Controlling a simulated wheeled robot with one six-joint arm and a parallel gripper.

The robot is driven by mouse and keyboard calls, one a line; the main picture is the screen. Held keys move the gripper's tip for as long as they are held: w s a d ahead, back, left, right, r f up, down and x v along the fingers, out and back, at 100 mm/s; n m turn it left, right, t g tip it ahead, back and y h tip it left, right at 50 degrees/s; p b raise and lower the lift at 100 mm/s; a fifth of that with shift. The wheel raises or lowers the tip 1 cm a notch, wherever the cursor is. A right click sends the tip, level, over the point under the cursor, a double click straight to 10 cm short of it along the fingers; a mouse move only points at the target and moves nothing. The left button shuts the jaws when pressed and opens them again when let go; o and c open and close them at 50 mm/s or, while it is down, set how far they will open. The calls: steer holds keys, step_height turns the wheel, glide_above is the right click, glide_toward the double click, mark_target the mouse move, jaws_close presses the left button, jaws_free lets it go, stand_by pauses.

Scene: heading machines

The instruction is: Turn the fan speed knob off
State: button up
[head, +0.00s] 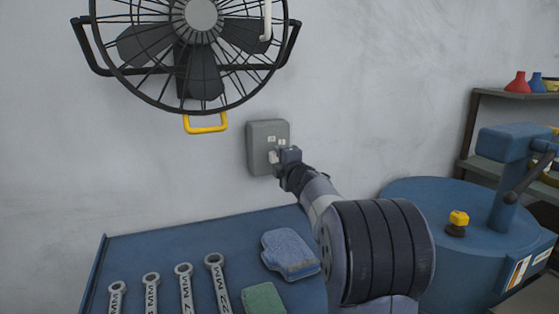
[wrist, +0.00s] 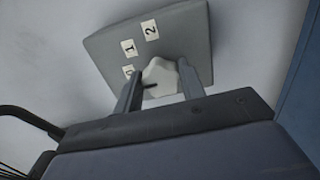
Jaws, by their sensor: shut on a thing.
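The grey control box (head: 258,135) is fixed to the wall below and right of the fan (head: 200,15). It fills the upper middle of the wrist view (wrist: 110,45). The white fan speed knob (wrist: 160,72) sits on its face, with a dark mark on its lower left. White labels reading 1 and 2 are beside the knob, and a third label is partly hidden. My gripper (wrist: 160,80) has one finger on each side of the knob and is shut on it. In the head view my gripper (head: 280,157) covers the box's lower right.
A blue workbench (head: 160,248) below holds several wrenches (head: 183,285), a blue cloth-like item (head: 288,253) and a green block (head: 264,299). A yellow handle (head: 206,128) hangs under the fan. A blue machine (head: 435,200) and shelf (head: 485,92) stand at right.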

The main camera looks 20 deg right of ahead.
steer(key=o, duration=1)
steer(key=shift+s, duration=0.1)
steer(key=s, duration=1)
steer(key=shift+s, duration=0.3)
steer(key=shift+w, duration=0.15)
steer(key=w, duration=1)
steer(key=shift+w, duration=0.3)
steer(key=shift+s, duration=0.15)
